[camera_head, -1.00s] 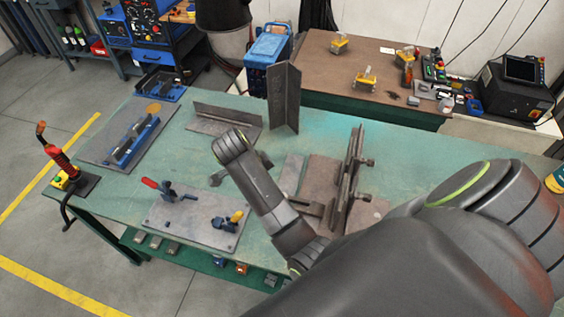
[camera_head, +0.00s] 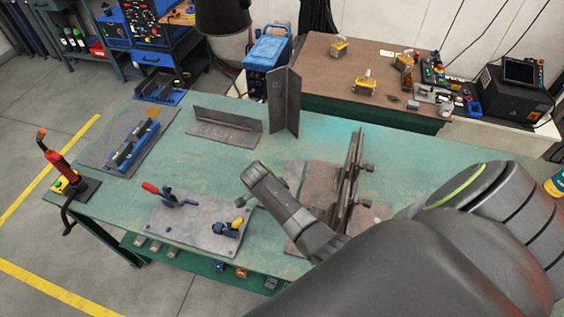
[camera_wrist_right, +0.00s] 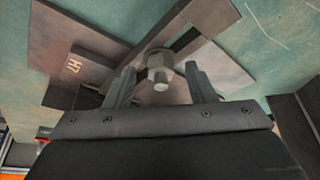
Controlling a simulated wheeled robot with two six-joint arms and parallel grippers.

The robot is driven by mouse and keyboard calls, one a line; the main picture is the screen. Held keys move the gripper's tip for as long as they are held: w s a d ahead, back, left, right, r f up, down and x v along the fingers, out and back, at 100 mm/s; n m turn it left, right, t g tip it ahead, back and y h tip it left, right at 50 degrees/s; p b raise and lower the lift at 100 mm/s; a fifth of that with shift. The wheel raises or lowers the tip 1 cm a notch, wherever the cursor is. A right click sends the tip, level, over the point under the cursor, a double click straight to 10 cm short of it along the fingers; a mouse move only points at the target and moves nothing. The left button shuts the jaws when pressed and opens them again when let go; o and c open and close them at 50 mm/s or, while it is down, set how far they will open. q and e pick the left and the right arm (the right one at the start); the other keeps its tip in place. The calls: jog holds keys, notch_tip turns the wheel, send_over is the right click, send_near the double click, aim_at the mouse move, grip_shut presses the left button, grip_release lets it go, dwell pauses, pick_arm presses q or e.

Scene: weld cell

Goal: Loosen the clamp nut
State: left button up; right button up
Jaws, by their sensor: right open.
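In the right wrist view, a grey hex clamp nut (camera_wrist_right: 160,72) sits on a short round end in front of a dark steel bar. My right gripper (camera_wrist_right: 159,78) is open, with one finger on each side of the nut and a visible gap on both sides. In the head view, the steel clamp fixture (camera_head: 351,180) stands upright on its brown base plate (camera_head: 318,180), with bolt ends on its right side. My left gripper is not in view.
A plate marked H7 (camera_wrist_right: 75,66) lies beside the nut. On the green table (camera_head: 215,165) are a toggle-clamp plate (camera_head: 190,225), an angle piece (camera_head: 225,128), an upright angle (camera_head: 284,100) and a blue vise (camera_head: 133,145). A red torch (camera_head: 58,160) stands at the left corner.

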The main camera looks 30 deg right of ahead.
jog(key=c, duration=1)
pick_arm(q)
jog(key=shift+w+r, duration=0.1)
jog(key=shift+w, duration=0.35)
